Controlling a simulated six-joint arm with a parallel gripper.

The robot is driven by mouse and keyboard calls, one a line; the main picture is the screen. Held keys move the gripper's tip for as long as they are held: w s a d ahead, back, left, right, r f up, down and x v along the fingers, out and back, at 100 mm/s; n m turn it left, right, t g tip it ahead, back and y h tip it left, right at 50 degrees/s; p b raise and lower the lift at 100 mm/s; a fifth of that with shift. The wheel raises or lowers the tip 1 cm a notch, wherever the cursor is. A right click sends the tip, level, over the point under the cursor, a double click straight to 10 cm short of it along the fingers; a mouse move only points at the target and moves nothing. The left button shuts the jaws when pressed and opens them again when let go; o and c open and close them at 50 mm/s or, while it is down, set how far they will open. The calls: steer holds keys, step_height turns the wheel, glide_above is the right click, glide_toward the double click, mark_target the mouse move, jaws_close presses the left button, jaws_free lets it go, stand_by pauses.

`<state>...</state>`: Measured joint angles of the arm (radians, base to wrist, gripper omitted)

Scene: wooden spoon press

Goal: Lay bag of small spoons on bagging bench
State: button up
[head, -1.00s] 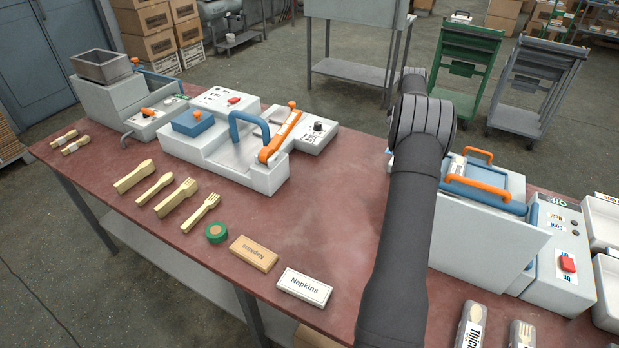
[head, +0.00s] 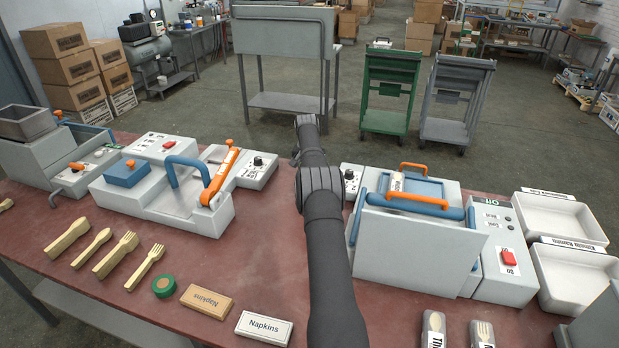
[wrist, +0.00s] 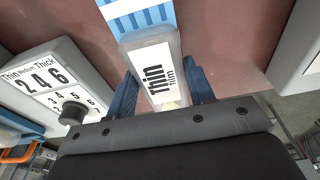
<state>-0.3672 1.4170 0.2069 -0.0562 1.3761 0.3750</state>
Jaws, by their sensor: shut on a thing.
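A clear bag with a white "Thin film" label (wrist: 152,72) is between the two blue fingers of my gripper (wrist: 161,78) in the wrist view. My gripper is shut on it. Something pale shows inside near the fingers, but I cannot make out spoons. The bag's far end is over or beside a blue-and-white striped piece (wrist: 140,14) on the red surface; I cannot tell whether they touch. In the head view my arm reaches away over the red table, and it hides the gripper and bag. No bench carries a readable bagging name; a grey metal bench (head: 285,38) stands behind the table.
The red table (head: 262,262) carries a grey press with a blue handle (head: 165,190), a machine with orange handles (head: 415,235), and white trays (head: 560,218) at right. Wooden cutlery (head: 118,255) and napkin packs (head: 263,328) lie in front. A dial box (wrist: 60,88) is left of my gripper.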

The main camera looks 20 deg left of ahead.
steer(key=shift+f, duration=1.1)
steer(key=shift+f, duration=0.2)
steer(key=o, duration=0.9)
steer(key=shift+o, duration=0.2)
steer(key=r, duration=0.4)
steer(key=s+r, duration=0.1)
steer(key=r, duration=0.7)
steer(key=shift+s+r, duration=0.15)
steer(key=shift+s, duration=0.25)
